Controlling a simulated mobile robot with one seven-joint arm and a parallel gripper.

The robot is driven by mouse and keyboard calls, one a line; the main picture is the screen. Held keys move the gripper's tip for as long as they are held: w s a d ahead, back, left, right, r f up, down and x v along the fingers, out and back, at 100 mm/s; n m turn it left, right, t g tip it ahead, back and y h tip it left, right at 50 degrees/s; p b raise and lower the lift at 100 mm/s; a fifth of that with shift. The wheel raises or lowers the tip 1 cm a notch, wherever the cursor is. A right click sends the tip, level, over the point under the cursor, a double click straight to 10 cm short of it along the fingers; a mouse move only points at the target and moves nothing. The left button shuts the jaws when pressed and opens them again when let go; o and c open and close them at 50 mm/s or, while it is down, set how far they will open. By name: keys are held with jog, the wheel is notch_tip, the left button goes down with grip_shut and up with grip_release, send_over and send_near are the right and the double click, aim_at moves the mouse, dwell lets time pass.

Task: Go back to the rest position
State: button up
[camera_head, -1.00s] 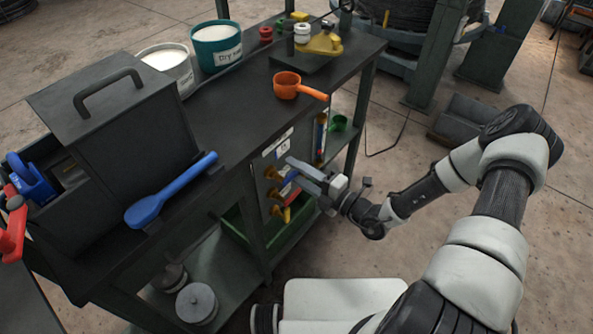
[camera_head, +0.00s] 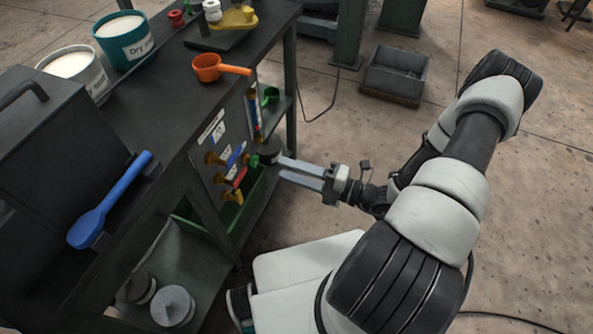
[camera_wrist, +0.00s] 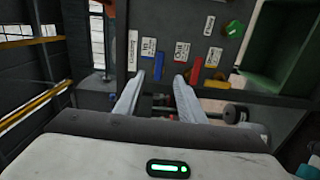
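In the head view the fingertips are a short way right of the panel's coloured handles (camera_head: 234,165).
On the bench are an orange scoop (camera_head: 208,68), a blue spoon (camera_head: 105,205), a teal bucket (camera_head: 124,38) and a white bucket (camera_head: 72,68). Grey canisters (camera_head: 172,306) stand on the lower shelf. A grey bin (camera_head: 396,72) is on the floor. Floor right of my arm is clear.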

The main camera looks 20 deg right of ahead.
jog(key=shift+v, duration=0.8)
jog(key=s+a+r+n+g+h, duration=0.2)
jog(key=s+r+n+g+h, duration=0.35)
jog(key=r+n, duration=0.75)
jog(key=s+a+r+n+g+h, duration=0.1)
jog(key=s+r+n+g+h, duration=0.45)
jog(key=n, duration=1.25)
jog(key=d+r+n+t+h+p, duration=0.1)
jog(key=r+n+p, duration=0.5)
jog(key=r, duration=0.7)
jog(key=d+r+n+t+h+p, duration=0.2)
jog(key=r+n+t+p, duration=0.2)
jog(key=r, duration=1)
jog(key=n+p, duration=0.2)
jog(key=shift+s+d+n+t+p, duration=0.15)
jog(key=shift+d+n+t+p, duration=0.15)
jog(key=shift+d+n+p, duration=0.1)
